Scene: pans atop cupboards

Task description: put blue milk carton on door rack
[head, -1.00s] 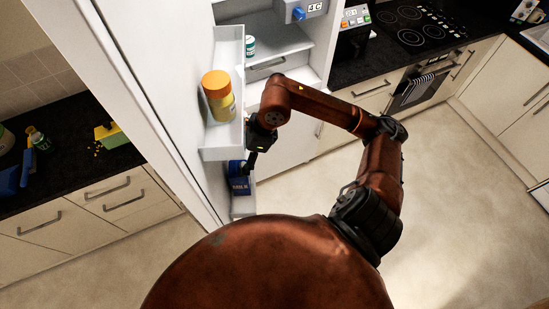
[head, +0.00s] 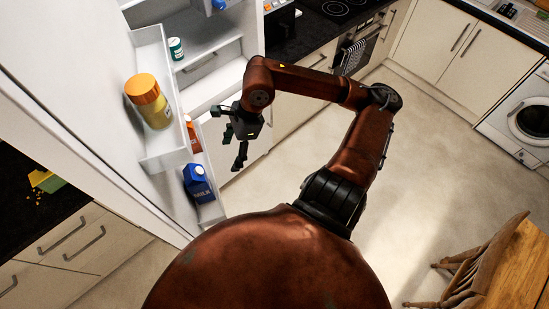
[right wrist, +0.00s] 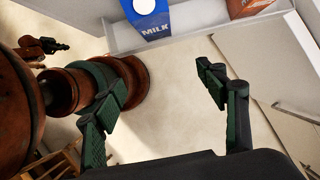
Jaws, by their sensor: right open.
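The blue milk carton (head: 199,183) stands upright in the lower door rack (head: 209,211) of the open fridge. In the right wrist view the carton (right wrist: 152,20) shows at the top, with its white cap and the word MILK, inside the pale rack (right wrist: 197,31). My right gripper (head: 232,133) is open and empty, to the right of the carton and apart from it. In the right wrist view its two green-black fingers (right wrist: 160,82) are spread with only floor between them. My left gripper is not in view.
An orange-capped jar (head: 150,103) stands in the upper door rack (head: 165,149). A small teal-labelled bottle (head: 176,48) is on a fridge shelf. Open floor lies to the right.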

